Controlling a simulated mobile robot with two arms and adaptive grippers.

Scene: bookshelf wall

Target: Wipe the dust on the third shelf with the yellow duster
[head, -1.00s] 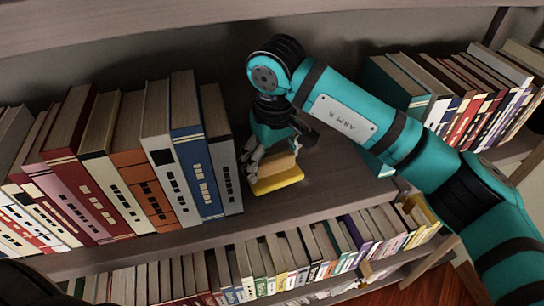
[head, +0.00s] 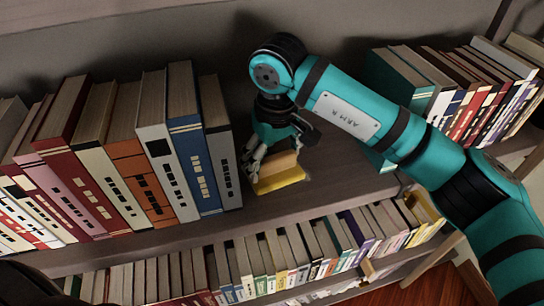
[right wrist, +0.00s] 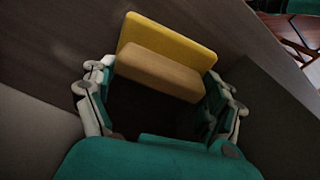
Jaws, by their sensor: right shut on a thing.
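The yellow duster (head: 281,181) has a yellow pad and a tan block handle. It rests on the bare part of the third shelf (head: 330,185), close to the right end of the left row of books. My right gripper (head: 269,160) is shut on the duster's handle from above. In the right wrist view the duster (right wrist: 168,42) sits between the fingers (right wrist: 160,88), with its yellow face turned away from the palm. I cannot make out dust on the shelf surface. My left gripper is not in view.
A row of upright books (head: 130,155) stands close to the left of the duster. Another row (head: 480,85) stands at the right, beyond my arm. A lower shelf holds more books (head: 320,250). Bare shelf lies between the two upper rows.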

